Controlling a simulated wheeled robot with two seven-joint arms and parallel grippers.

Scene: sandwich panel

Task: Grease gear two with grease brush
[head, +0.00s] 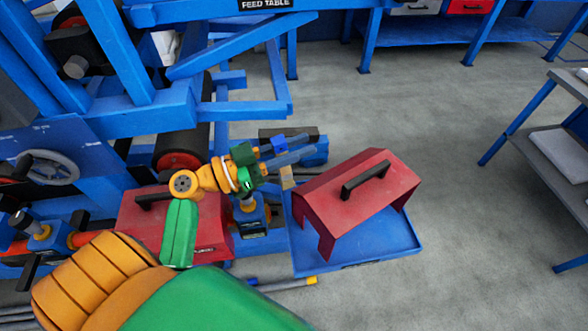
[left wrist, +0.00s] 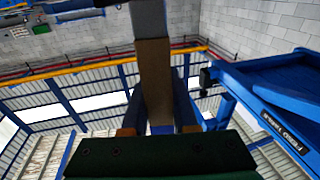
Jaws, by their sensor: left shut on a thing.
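My left gripper (head: 292,157) reaches in over the blue machine at the centre of the head view, its fingers pointing right. It is shut on a tan-handled thing, which I take to be the grease brush (head: 287,178). In the left wrist view the brush (left wrist: 155,80) stands out between the fingers (left wrist: 158,128), tan near them and grey beyond. I cannot make out its bristles. I cannot pick out gear two in either view. My right gripper is not in view.
A red cover (head: 345,207) with a black handle stands on a blue tray (head: 400,243), close right of the gripper. Another red cover (head: 130,222) is on the machine at left. The blue feed table frame (head: 240,112) rises behind. Grey floor (head: 460,220) is clear at right.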

